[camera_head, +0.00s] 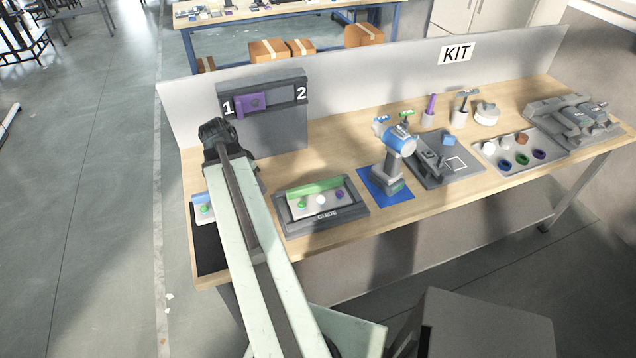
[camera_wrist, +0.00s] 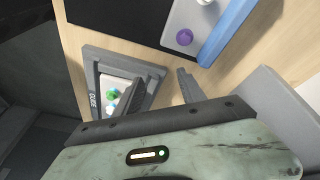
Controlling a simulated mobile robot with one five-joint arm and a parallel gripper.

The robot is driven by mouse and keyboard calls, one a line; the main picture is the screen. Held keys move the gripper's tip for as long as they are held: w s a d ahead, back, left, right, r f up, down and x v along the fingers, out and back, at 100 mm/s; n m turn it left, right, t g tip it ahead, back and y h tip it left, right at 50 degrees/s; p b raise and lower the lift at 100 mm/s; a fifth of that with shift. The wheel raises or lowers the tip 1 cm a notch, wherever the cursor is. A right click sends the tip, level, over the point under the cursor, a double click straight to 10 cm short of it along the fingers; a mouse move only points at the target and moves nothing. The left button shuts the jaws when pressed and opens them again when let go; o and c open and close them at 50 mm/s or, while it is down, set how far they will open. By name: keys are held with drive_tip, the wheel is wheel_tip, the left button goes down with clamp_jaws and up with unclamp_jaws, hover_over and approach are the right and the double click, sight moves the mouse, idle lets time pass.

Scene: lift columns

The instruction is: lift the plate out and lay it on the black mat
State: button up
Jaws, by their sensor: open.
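The plate (camera_head: 319,208) is pale with a green bar along its back edge and green, white and purple knobs. It sits inside the dark frame marked GUIDE (camera_head: 347,222). In the wrist view the guide frame (camera_wrist: 93,70) is left of centre and only part of the plate (camera_wrist: 109,85) shows. The black mat (camera_head: 208,250) lies left of the guide at the bench end; it also shows in the wrist view (camera_wrist: 125,18). My gripper (camera_wrist: 224,72) is open and empty, above the bench. My arm hides it in the head view.
A second pale plate with a blue edge (camera_head: 201,212) lies at the mat's back end, and in the wrist view (camera_wrist: 190,22). A grey panel numbered 1 and 2 (camera_head: 278,125) stands behind. A drill (camera_head: 392,155) stands on a blue mat right of the guide.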

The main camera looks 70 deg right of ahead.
sight(314, 184)
drive_tip(key=s+d+r+m, duration=0.1)
drive_tip(key=s+d+m, duration=0.1)
drive_tip(key=s+d, duration=0.1)
drive_tip(key=s+d+r+m+g+p, duration=0.1)
drive_tip(key=s+d+m, duration=0.1)
drive_tip(key=s, duration=0.4)
drive_tip(key=s+d+r+m, duration=0.2)
drive_tip(key=s+d, duration=0.2)
drive_tip(key=shift+s+p, duration=0.4)
drive_tip(key=b+x, duration=0.3)
drive_tip(key=shift+a+f, duration=0.15)
drive_tip(key=shift+g, duration=0.3)
drive_tip(key=f+b, duration=0.2)
drive_tip(key=s+f+b, duration=0.1)
drive_tip(key=f+b, duration=0.1)
drive_tip(key=shift+f, duration=0.2)
drive_tip(key=shift+s+d+f+b, duration=0.1)
drive_tip(key=shift+d+f+b, duration=0.2)
drive_tip(key=shift+b, duration=0.2)
drive_tip(key=shift+r, duration=0.2)
drive_tip(key=shift+f, duration=0.25)
clamp_jaws()
